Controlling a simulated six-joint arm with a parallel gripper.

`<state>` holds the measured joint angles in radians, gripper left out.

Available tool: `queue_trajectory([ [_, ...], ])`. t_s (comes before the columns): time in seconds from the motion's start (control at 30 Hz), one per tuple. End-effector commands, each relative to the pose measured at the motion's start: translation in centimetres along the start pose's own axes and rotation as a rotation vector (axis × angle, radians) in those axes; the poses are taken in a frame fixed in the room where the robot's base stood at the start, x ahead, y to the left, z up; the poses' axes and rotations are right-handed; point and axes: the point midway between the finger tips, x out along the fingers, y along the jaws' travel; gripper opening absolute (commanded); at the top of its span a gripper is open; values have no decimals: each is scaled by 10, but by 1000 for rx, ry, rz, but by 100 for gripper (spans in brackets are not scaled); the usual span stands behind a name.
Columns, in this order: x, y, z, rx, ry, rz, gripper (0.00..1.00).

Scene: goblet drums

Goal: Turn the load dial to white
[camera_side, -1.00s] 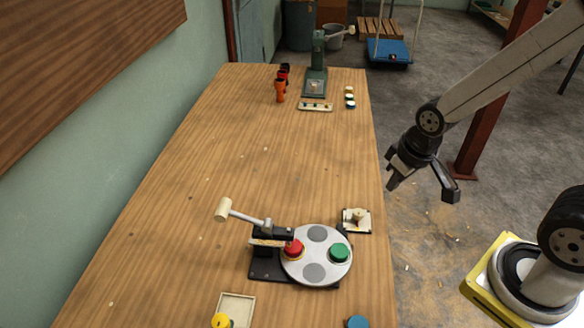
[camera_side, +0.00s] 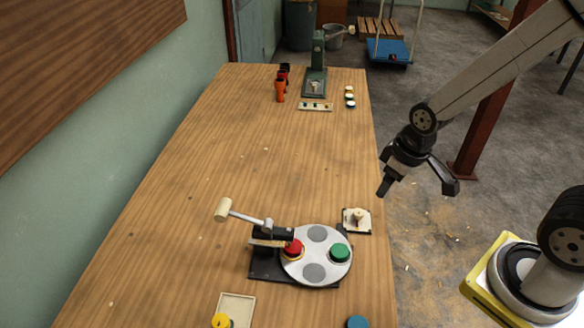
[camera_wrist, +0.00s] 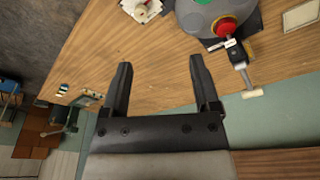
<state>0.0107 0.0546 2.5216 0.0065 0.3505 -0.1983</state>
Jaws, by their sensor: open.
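The load dial, seemingly the small pale plate with a beige knob (camera_side: 357,216), sits near the right edge of the table, just behind the round turntable. It shows partly at the top edge of the wrist view (camera_wrist: 142,8). I cannot make out its colour marks or its setting. My gripper (camera_side: 418,187) is open and empty, above and right of the dial, beyond the table's right edge. In the wrist view both fingers (camera_wrist: 155,82) are spread with nothing between them.
A grey turntable (camera_side: 317,234) carries a red piece (camera_side: 294,250) and a green piece (camera_side: 340,253). A mallet-like lever (camera_side: 240,215) rises beside it. A green press (camera_side: 315,70) and orange-red goblet drums (camera_side: 280,90) stand far back. The middle of the table (camera_side: 250,150) is clear.

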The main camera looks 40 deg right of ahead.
Motion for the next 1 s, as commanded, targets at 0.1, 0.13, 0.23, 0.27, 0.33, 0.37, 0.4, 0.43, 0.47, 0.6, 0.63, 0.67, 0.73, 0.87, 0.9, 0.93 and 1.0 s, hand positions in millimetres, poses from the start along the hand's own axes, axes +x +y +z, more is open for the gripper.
queue_trajectory([
  [0.1,8,4,-6,-135,-15,-4,79],
  [0.13,10,5,-7,-173,-18,-5,79],
  [0.23,17,8,-12,-305,-29,-11,79],
  [0.27,19,9,-14,-345,-33,-13,79],
  [0.33,24,12,-17,-437,-41,-18,79],
  [0.37,26,12,-18,-478,-43,-21,79],
  [0.4,30,14,-20,-531,-47,-25,79],
  [0.43,32,15,-21,-571,-51,-28,79],
  [0.47,34,16,-23,-610,-52,-30,79],
  [0.6,46,21,-28,-796,-64,-46,79],
  [0.63,48,22,-29,-835,-66,-50,79],
  [0.67,51,23,-30,-875,-69,-55,79],
  [0.73,57,25,-33,-967,-73,-64,79],
  [0.87,69,30,-37,-1140,-78,-84,79],
  [0.9,73,31,-38,-1192,-79,-91,79],
  [0.93,76,32,-39,-1232,-80,-96,79],
  [1.0,83,35,-40,-1324,-81,-108,79],
])
